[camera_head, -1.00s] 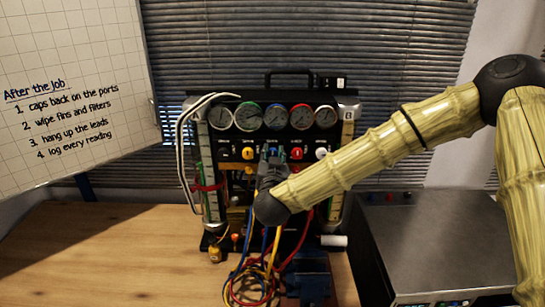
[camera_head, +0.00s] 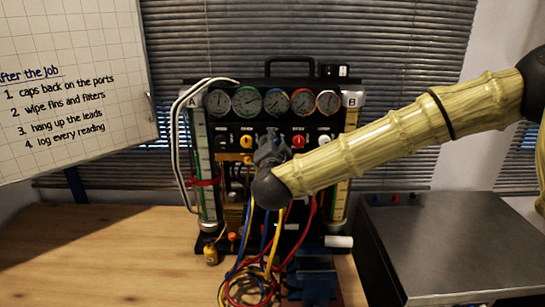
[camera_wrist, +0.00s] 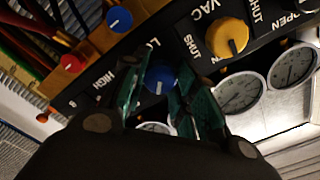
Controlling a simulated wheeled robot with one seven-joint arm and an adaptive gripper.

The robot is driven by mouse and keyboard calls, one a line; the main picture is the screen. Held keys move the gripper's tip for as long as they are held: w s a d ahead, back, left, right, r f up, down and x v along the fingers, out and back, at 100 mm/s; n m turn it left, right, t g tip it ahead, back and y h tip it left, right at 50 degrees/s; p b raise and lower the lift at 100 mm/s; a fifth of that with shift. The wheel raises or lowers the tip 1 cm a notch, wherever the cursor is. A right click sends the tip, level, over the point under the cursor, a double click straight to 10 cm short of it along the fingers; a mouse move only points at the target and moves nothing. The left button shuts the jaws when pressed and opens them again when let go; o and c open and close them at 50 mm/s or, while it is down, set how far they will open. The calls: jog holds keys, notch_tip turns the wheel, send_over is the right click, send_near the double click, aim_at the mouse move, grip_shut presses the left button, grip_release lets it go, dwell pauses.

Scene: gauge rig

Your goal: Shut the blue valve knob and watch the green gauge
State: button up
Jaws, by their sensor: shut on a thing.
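The gauge rig (camera_head: 262,121) stands on the bench in the head view. Its green-ringed gauge (camera_head: 247,101) is second from left in the row; I cannot make out its reading. My gripper (camera_head: 271,145) is at the middle of the knob row and hides the knob there. In the wrist view the fingers of my gripper (camera_wrist: 157,92) are on either side of a blue valve knob (camera_wrist: 160,77), shut on it. Lettering beginning "LO" and "HIGH" shows beside it. How far the knob is turned I cannot tell.
A yellow knob (camera_head: 246,141) and a red knob (camera_head: 298,141) flank my gripper closely. Another blue knob (camera_wrist: 119,19) sits on a brass block. Coloured hoses (camera_head: 262,250) hang in front of the rig. A grey metal box (camera_head: 440,245) stands at right. The bench's left side is clear.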

jog(key=m+b, duration=0.9)
jog(key=b, duration=0.1)
jog(key=shift+f+m+b, duration=0.15)
jog(key=shift+m+b, duration=0.15)
jog(key=shift+b, duration=0.05)
dwell(0.3)
jog(key=o, duration=1)
jog(key=shift+d, duration=0.1)
jog(key=s, duration=1.2)
